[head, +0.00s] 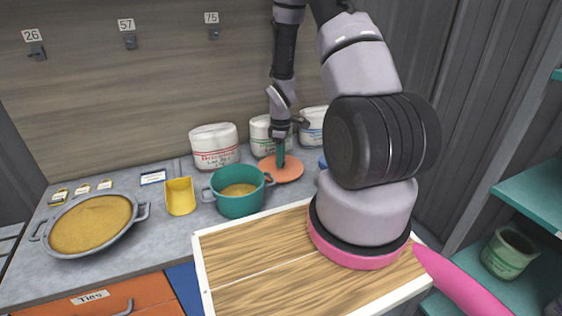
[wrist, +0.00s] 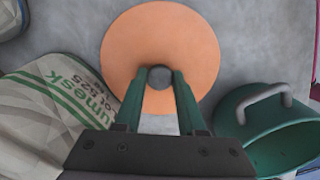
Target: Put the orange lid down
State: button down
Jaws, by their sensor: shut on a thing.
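The orange lid (head: 284,170) is a flat disc at the back of the grey counter, right of the green pot (head: 238,203). It also shows in the wrist view (wrist: 135,45), with a dark round knob (wrist: 160,77) at its middle. My gripper (head: 281,160) points down over the lid. In the wrist view, its two green fingers (wrist: 159,90) are shut on the knob from both sides. The lid looks level and close to the counter; I cannot tell whether it touches. The green pot has two handles and holds tan powder. Its rim shows at the lower right of the wrist view (wrist: 262,105).
White printed sacks (head: 214,147) stand along the back wall, one close left of the lid in the wrist view (wrist: 55,105). A yellow scoop (head: 180,197) and a wide grey pan (head: 92,224) of powder stand left of the pot. A wooden board (head: 255,265) lies in front.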

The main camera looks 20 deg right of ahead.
jog(key=shift+f, duration=0.65)
jog(key=shift+f, duration=0.1)
jog(key=c, duration=0.5)
grip_release()
